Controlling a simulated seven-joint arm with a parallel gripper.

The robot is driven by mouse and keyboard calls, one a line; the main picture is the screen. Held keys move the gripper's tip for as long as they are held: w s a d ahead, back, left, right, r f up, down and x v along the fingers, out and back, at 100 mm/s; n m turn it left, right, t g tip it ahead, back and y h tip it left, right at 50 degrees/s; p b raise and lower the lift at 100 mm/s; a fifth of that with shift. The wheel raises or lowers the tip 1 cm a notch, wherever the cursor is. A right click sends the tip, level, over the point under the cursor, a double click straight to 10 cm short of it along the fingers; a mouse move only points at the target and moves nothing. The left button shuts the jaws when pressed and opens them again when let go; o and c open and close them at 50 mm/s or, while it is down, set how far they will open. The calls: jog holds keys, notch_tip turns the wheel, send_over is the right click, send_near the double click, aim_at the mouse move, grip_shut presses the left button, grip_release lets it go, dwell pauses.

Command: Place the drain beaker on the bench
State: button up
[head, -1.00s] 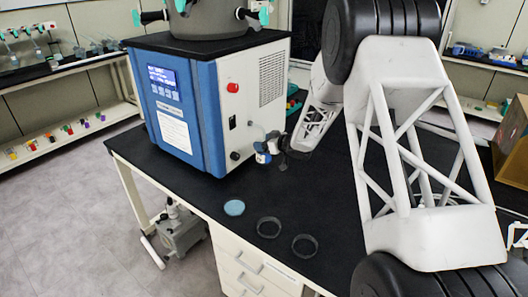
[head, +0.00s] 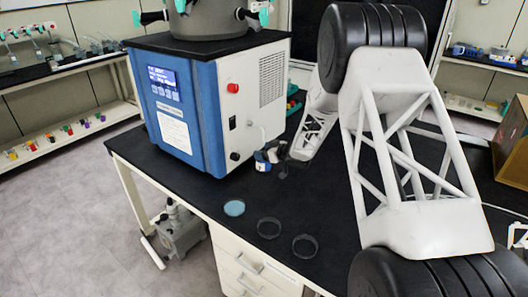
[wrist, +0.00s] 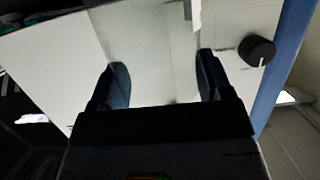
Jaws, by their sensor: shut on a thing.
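My gripper (head: 267,158) is beside the lower right side of the freeze dryer (head: 205,115), low over the black bench (head: 190,185). In the wrist view my gripper (wrist: 162,78) has its two dark blue fingers apart, with a pale, see-through body between them. I take this to be the drain beaker (wrist: 160,85), held between the fingers. Its outline is faint against the white panel. In the head view the beaker is too small and too covered by the fingers to make out. I cannot tell whether its base touches the bench.
A black knob (wrist: 257,50) is on the dryer panel to the right in the wrist view. A light blue disc (head: 234,208) and two dark rings (head: 268,237) (head: 305,254) lie along the bench's front edge. Bare bench lies between them and my gripper.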

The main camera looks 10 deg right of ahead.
jog(key=shift+f, duration=0.15)
jog(key=o, duration=1.4)
jog(key=shift+c, duration=0.2)
jog(key=shift+r, duration=0.2)
jog(key=v, duration=1.2)
jog(key=shift+r, duration=0.1)
